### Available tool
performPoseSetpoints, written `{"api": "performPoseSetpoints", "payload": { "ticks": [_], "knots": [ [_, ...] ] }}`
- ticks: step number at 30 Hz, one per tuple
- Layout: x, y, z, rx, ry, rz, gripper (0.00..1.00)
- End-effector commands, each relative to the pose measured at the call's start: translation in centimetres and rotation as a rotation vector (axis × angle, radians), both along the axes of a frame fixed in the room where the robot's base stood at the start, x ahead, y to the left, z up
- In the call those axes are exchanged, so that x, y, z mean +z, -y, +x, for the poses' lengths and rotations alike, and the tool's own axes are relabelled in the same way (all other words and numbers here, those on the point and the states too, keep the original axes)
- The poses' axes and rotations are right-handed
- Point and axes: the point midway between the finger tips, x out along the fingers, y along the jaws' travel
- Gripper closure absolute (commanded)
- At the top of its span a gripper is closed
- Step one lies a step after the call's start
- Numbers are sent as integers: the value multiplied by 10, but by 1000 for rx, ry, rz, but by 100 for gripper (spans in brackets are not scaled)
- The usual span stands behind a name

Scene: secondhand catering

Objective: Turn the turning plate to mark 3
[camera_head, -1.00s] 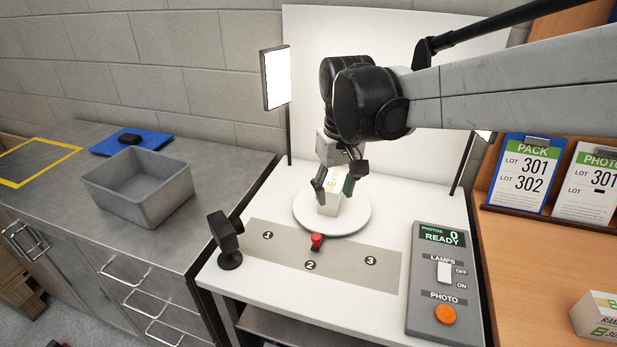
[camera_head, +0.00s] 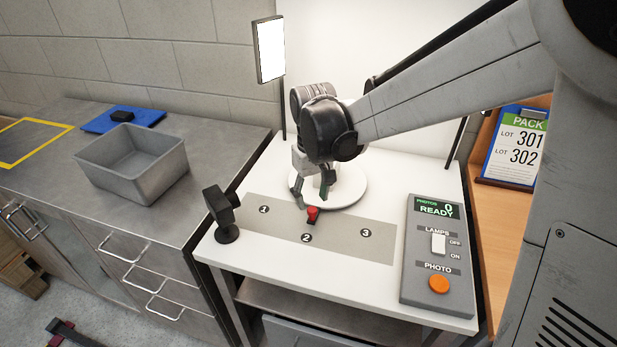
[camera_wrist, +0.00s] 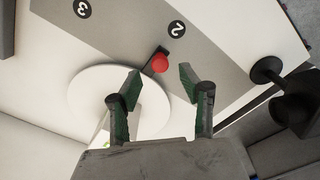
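The white round turning plate (camera_head: 352,190) lies on the white table, and the wrist view shows part of it too (camera_wrist: 88,88). A red knob (camera_head: 312,214) stands at its front edge, close to mark 2 (camera_head: 307,238); in the wrist view the knob (camera_wrist: 159,63) is on a short dark arm. Mark 1 (camera_head: 264,209) is to its left and mark 3 (camera_head: 366,233) to its right. My gripper (camera_head: 312,192) is open and empty above the plate's front left. In the wrist view the knob lies beyond the open fingertips (camera_wrist: 160,82), apparently untouched.
A box (camera_wrist: 103,134) on the plate is mostly hidden by my gripper. A black camera-like stand (camera_head: 222,214) is at the left, a control panel (camera_head: 438,258) at the right.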

Motion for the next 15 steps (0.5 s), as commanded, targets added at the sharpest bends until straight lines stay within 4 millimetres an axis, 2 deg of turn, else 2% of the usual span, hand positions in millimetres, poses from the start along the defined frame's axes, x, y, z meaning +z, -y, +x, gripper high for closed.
{"api": "performPoseSetpoints", "payload": {
  "ticks": [1,6,15],
  "knots": [
    [-9,0,0,0,0,0,61],
    [-29,0,0,0,0,0,61],
    [-40,0,0,0,0,0,61]
  ]
}}
